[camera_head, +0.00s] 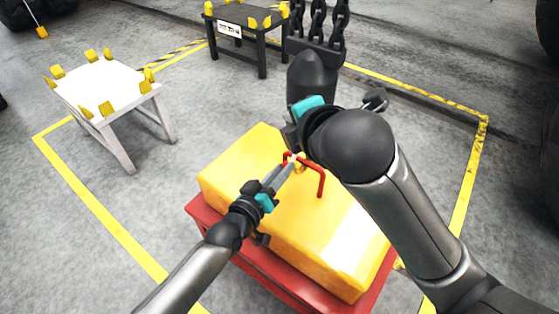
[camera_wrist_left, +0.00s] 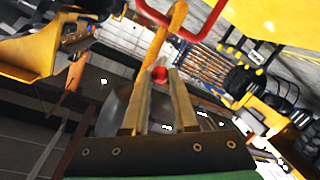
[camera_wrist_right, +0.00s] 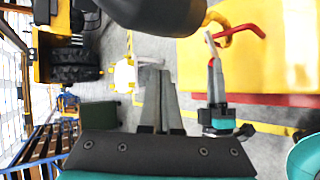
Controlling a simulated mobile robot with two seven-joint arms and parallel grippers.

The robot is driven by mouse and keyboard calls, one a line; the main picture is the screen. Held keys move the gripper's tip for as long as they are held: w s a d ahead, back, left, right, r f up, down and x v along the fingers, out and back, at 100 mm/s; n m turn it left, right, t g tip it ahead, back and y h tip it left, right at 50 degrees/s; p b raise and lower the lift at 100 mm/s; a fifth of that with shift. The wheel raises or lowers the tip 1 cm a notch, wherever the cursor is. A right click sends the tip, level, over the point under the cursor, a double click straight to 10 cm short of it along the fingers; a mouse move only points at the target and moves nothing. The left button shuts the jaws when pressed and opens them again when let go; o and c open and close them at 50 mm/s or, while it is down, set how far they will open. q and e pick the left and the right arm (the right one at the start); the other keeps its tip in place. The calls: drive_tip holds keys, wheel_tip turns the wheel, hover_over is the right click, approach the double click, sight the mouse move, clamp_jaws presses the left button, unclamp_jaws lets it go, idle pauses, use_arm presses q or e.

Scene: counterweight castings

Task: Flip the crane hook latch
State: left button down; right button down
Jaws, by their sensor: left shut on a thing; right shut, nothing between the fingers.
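A yellow crane hook (camera_head: 299,167) hangs at a red bail (camera_head: 321,183) on top of a yellow casting (camera_head: 340,240). The hook shows in the left wrist view (camera_wrist_left: 176,22) and right wrist view (camera_wrist_right: 216,18). My left gripper (camera_head: 288,168) is at the hook, shut on a small round red piece (camera_wrist_left: 160,75), apparently the latch; the fingers hide most of it. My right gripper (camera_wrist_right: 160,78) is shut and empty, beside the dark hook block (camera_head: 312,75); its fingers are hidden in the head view.
The casting rests on a red stand (camera_head: 262,262). Dark chains (camera_head: 318,20) hang behind the block. A white table (camera_head: 105,92) with yellow corner pieces stands at left, a black one (camera_head: 245,40) at the back. Yellow lines mark the floor; the floor between tables is clear.

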use_arm(q)
drive_tip(key=shift+w+r, duration=0.15)
drive_tip(key=shift+r, duration=0.25)
use_arm(e)
drive_tip(key=s+a+f+m+g+h, duration=0.1)
drive_tip(key=s+a+f+m, duration=0.35)
drive_tip(key=m, duration=0.65)
drive_tip(key=w+d+f, duration=0.2)
drive_tip(key=w+f, duration=0.5)
drive_tip(key=f, duration=0.3)
drive_tip(key=shift+w+f, duration=0.15)
drive_tip(key=shift+w, duration=0.2)
drive_tip(key=shift+w+d+f, duration=0.15)
drive_tip(key=shift+d+f, duration=0.1)
drive_tip(key=shift+f, duration=0.35)
